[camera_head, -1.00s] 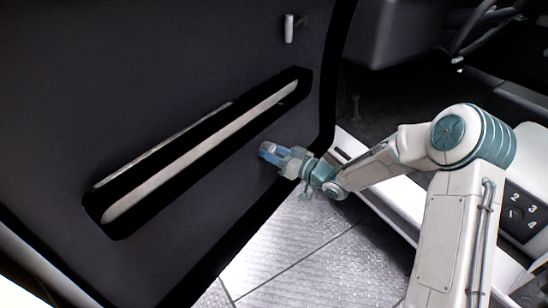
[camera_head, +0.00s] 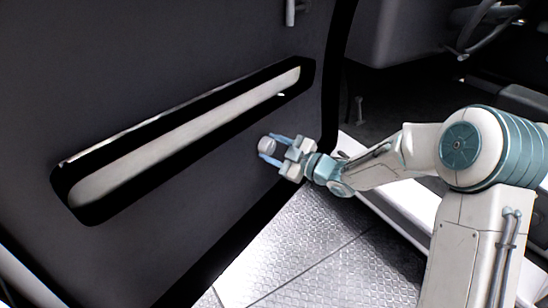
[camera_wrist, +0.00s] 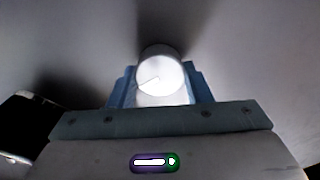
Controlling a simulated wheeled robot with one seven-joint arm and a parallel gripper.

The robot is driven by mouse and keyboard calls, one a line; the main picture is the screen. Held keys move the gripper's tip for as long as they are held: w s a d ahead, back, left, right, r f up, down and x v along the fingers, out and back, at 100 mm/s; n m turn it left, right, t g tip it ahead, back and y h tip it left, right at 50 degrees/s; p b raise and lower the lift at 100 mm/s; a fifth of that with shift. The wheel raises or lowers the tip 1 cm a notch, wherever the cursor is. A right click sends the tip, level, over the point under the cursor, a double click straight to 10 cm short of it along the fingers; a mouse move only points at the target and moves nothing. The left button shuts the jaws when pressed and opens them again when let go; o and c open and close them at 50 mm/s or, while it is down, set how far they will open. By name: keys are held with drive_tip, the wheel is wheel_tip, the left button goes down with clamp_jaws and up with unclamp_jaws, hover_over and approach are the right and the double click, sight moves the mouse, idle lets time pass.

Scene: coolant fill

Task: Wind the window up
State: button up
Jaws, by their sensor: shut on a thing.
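The inner side of the vehicle door (camera_head: 180,60) fills the left of the head view. My gripper (camera_head: 268,149) is at the lower door panel, shut on a round pale knob (camera_head: 266,145). In the wrist view the knob (camera_wrist: 161,76) is a whitish cylinder with its round end toward the camera, between the blue fingers (camera_wrist: 160,92). A thin line marks the knob's face. The rest of the winder behind the knob is hidden. No window glass shows in either view.
A long pale armrest with a black surround (camera_head: 190,145) lies on the door, left of my gripper. A door handle (camera_head: 291,12) is above. The steering wheel (camera_head: 485,25) is at the upper right. Tread-plate floor (camera_head: 330,235) lies below.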

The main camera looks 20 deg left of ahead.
drive_tip(key=n+b, duration=0.1)
drive_tip(key=n, duration=0.1)
drive_tip(key=n+b, duration=0.1)
drive_tip(key=n, duration=0.2)
drive_tip(key=shift+s+a+f, duration=0.1)
drive_tip(key=shift+s+f, duration=0.05)
idle(0.4)
drive_tip(key=o, duration=1)
drive_tip(key=shift+d, duration=0.45)
drive_tip(key=p+v, duration=0.4)
drive_tip(key=v, duration=0.9)
